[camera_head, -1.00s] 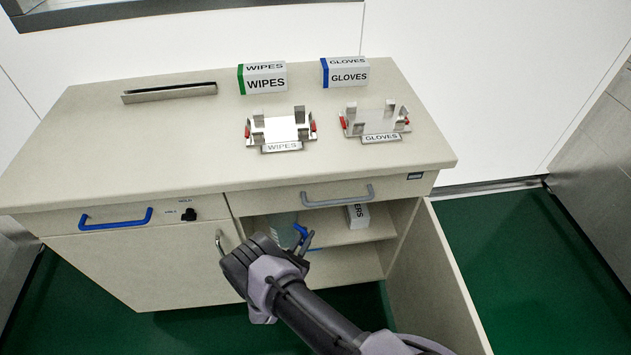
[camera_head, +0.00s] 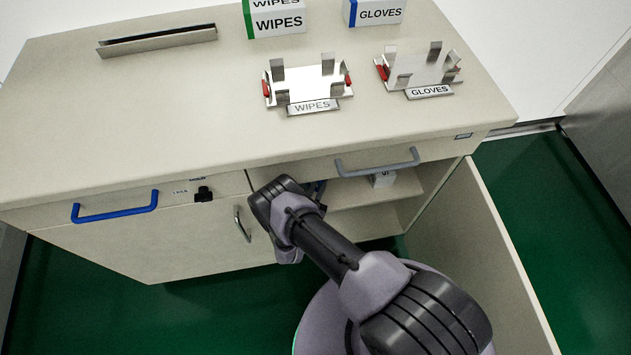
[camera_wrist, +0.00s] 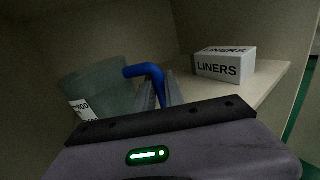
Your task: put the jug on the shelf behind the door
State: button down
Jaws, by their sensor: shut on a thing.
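The jug (camera_wrist: 100,90) is a translucent grey-green vessel with a white label and a blue handle (camera_wrist: 148,71). In the wrist view it is inside the cabinet, at the left of the shelf (camera_wrist: 268,88). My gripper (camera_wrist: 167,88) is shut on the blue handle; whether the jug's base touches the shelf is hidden. In the head view my arm reaches into the open cabinet bay and hides the jug almost wholly. The open door (camera_head: 500,250) stands swung out on the right of the bay.
A LINERS box (camera_wrist: 225,65) stands on the shelf right of the jug. A grey-handled drawer (camera_head: 378,163) is above the bay, and a closed door with a metal handle (camera_head: 242,224) is left of it. The counter bears WIPES (camera_head: 276,20) and GLOVES (camera_head: 375,12) boxes and two metal holders.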

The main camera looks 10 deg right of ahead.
jog(key=shift+d, duration=0.25)
jog(key=c, duration=1.4)
grip_release()
jog(key=shift+r, duration=0.15)
jog(key=p+v, duration=0.2)
jog(key=v, duration=1)
jog(key=shift+p, duration=0.35)
